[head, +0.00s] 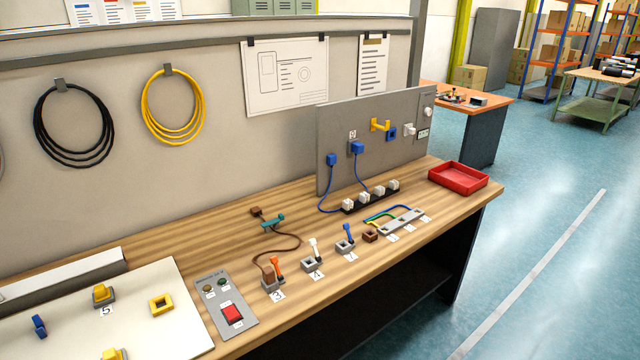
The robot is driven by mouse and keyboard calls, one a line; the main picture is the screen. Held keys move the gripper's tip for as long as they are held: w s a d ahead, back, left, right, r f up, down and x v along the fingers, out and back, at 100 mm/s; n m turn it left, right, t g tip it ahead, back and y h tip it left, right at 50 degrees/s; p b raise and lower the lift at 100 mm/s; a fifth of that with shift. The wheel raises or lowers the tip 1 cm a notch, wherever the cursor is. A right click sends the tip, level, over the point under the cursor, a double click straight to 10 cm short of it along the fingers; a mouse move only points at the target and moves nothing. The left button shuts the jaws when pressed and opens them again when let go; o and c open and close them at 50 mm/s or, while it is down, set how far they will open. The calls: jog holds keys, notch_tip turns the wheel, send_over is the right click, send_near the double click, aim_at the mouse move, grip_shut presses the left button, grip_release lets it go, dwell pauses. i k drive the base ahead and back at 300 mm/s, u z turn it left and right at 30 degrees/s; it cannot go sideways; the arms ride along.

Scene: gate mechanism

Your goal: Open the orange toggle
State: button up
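The orange toggle (278,265) is a small upright lever on a brown block on the wooden bench, beside a label that seems to read 3. A brown cable runs from near the block toward a small green part (273,220) behind it. To its right stand a white toggle (314,245) and a blue toggle (349,234), each on a grey square base with a label. I cannot tell from this view which position the orange lever is in. My gripper is not in view.
A grey control plate with a red switch (232,314) lies left of the orange toggle. A pale board (135,312) with blue and yellow parts is at the front left. A grey upright panel (376,105) with plugs stands behind. A red tray (458,188) sits at the right end.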

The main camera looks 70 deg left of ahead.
aim_at(274, 260)
jog(key=i, duration=1.55)
jog(key=u, duration=2.95)
